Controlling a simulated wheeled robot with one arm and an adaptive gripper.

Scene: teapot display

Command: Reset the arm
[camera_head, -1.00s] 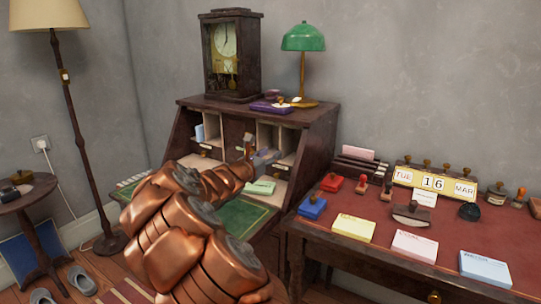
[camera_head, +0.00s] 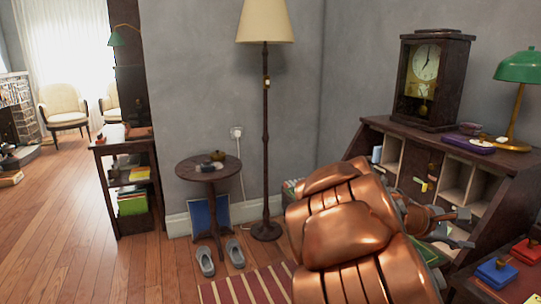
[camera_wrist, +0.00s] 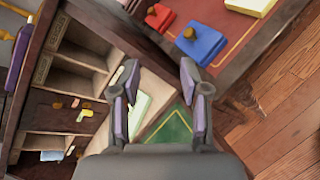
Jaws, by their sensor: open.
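My gripper (camera_wrist: 160,100) is open and empty in the wrist view, its two fingers spread apart. Behind it are the desk's cubbyholes, a pale green pad (camera_wrist: 139,112) and a green desk surface (camera_wrist: 172,128). In the head view my copper-coloured arm is bent in front of the desk (camera_head: 368,122), and my gripper (camera_head: 466,228) shows at its right, partly hidden behind the arm.
A clock (camera_head: 428,80) and a green lamp (camera_head: 520,68) stand on the desk. A floor lamp (camera_head: 266,140), a small round table (camera_head: 209,169) and slippers (camera_head: 236,253) stand to the left. Open wooden floor (camera_head: 75,240) lies farther left. A red stamp pad (camera_head: 527,252) is at right.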

